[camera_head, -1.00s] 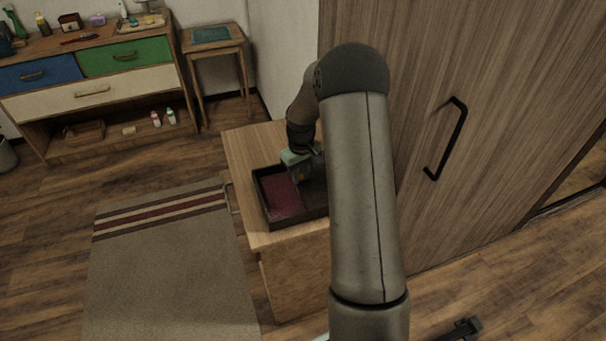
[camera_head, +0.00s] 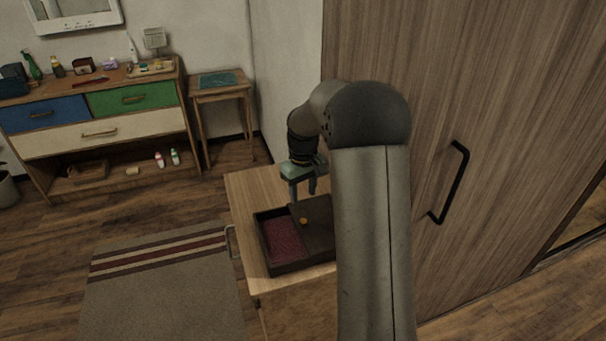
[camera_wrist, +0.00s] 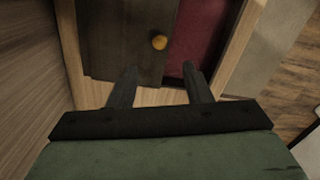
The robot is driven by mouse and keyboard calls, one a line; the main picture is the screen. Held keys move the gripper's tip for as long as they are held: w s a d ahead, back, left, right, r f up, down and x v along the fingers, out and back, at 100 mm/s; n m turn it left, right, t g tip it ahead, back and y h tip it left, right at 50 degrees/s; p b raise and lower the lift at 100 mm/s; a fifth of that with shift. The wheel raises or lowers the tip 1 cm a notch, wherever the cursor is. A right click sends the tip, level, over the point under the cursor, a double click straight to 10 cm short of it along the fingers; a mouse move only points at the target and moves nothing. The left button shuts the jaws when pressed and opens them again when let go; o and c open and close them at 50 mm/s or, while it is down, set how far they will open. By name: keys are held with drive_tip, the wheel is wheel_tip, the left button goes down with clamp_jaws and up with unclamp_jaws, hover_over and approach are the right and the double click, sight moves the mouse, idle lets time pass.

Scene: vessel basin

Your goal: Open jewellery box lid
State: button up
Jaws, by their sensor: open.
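The jewellery box (camera_head: 262,243) is a dark, shallow box on a wooden cabinet, and its red lining (camera_head: 280,238) shows on the left side. Its dark lid (camera_head: 320,238) with a gold knob (camera_head: 303,221) covers the right part; my arm hides the far right. In the wrist view the lid (camera_wrist: 118,40) and knob (camera_wrist: 159,42) lie left of the exposed red lining (camera_wrist: 196,32). My gripper (camera_head: 303,197) is open and empty, above the back edge of the box. Its fingers (camera_wrist: 160,70) are apart from the knob.
The cabinet top (camera_head: 255,185) is bare behind and left of the box. A tall wooden wardrobe (camera_head: 480,90) with a black handle (camera_head: 452,183) stands close on the right. A drawer unit (camera_head: 100,130) and a small side table (camera_head: 220,90) stand further back.

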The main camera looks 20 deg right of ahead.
wheel_tip(320, 180, up, 7)
idle(0.3)
idle(0.4)
